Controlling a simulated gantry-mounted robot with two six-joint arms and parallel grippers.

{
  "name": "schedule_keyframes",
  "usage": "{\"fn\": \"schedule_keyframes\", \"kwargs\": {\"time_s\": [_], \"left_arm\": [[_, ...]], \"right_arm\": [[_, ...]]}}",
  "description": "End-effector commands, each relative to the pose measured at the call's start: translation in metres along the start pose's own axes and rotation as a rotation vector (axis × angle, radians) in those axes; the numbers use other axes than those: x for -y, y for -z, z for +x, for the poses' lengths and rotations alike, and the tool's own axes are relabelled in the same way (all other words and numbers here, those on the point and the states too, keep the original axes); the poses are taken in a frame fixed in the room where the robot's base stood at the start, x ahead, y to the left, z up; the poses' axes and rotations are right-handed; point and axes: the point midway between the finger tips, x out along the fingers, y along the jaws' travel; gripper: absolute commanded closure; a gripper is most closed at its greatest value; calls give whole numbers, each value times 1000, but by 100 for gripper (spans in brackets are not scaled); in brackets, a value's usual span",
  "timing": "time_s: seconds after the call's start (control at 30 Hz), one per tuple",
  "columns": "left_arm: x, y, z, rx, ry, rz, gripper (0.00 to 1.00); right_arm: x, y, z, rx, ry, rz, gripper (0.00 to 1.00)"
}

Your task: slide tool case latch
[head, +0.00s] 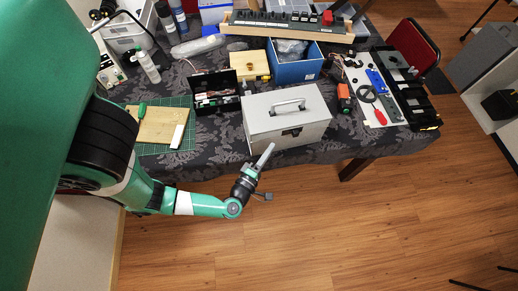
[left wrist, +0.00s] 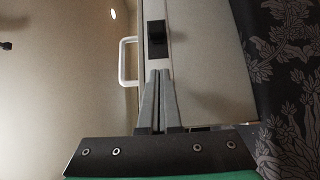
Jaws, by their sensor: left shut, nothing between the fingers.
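The tool case (head: 262,126) is a light grey box with a handle (head: 288,105) on its lid, standing at the table's front edge. Its dark latch (head: 291,132) is on the front face, near the lid seam. My left gripper (head: 271,146) is in front of the case, below and left of the latch in the head view. In the left wrist view, its fingers (left wrist: 159,72) are together and empty, pointing toward the black latch (left wrist: 156,38), with a small gap in the picture. The handle also shows there (left wrist: 128,62). My right gripper is not in view.
An open black toolbox (head: 216,92) and a green cutting mat (head: 184,138) lie left of the case. A blue bin (head: 296,71) stands behind it, and an orange-and-black tool (head: 344,97) is at its right. The floor in front of the table is clear.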

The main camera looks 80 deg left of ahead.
Motion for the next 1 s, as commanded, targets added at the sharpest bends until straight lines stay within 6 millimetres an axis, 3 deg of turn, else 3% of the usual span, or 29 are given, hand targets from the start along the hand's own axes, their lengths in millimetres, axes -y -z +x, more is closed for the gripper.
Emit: {"fn": "schedule_keyframes", "kwargs": {"time_s": [0.2,0.4,1.0], "left_arm": [[0,-2,-35,9,0,2,100],[0,-1,-55,5,0,-1,100],[0,0,-61,-2,0,1,100]], "right_arm": [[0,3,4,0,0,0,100],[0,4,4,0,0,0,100],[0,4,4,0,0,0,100]]}}
